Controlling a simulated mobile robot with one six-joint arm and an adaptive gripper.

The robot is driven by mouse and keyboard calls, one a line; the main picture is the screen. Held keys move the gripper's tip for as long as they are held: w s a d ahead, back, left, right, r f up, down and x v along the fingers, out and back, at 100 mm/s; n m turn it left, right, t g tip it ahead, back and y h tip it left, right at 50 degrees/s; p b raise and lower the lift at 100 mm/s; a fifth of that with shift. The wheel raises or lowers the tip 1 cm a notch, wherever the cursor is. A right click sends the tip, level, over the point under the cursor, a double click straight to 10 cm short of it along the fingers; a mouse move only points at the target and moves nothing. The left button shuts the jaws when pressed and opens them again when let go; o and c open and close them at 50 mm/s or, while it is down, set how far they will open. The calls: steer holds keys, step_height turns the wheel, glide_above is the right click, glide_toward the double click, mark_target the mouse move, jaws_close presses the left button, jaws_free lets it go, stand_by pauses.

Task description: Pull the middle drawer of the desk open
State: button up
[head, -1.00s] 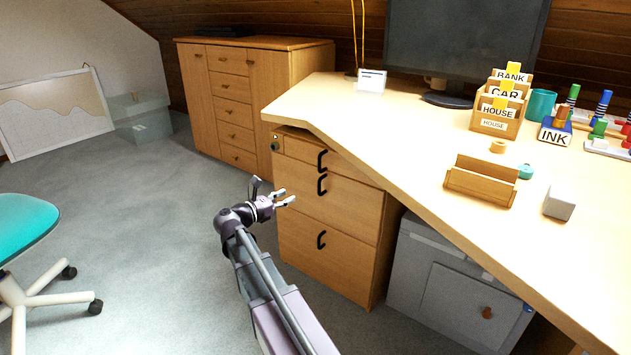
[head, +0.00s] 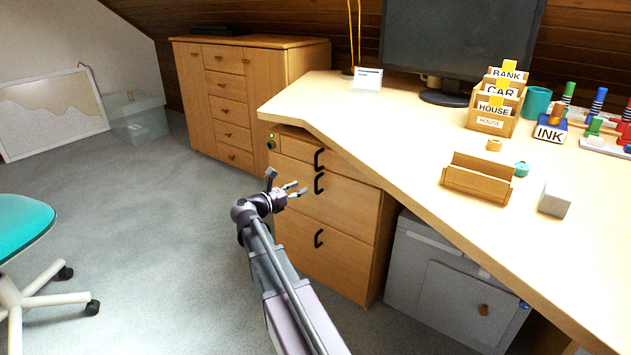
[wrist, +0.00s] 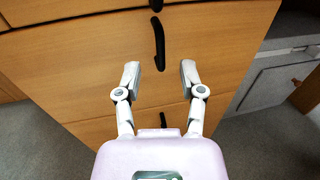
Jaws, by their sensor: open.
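The wooden drawer unit under the desk has three drawers with black handles. The middle drawer (head: 352,212) is shut, flush with the unit's front. Its curved black handle (head: 319,183) sits just below the top drawer's handle (head: 318,159). My gripper (head: 298,189) is open and empty in front of the middle drawer, left of its handle in the head view. In the wrist view the middle handle (wrist: 158,43) appears beyond and roughly between the two fingertips (wrist: 160,72), apart from them. The bottom handle (wrist: 163,118) shows partly between the fingers.
The desk top (head: 400,140) overhangs the drawers. A grey cabinet (head: 455,275) stands right of the unit. A teal chair (head: 25,225) is at the left. A wooden cupboard (head: 265,80) stands behind. The carpet left of the drawers is free.

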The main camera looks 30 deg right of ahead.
mark_target(316, 178)
steer(key=shift+w+d, duration=0.15)
steer(key=shift+d, duration=1.15)
steer(key=shift+w+d, duration=0.2)
steer(key=shift+d, duration=1.05)
steer(key=shift+w+d, duration=0.15)
steer(key=shift+d, duration=1.15)
jaws_close()
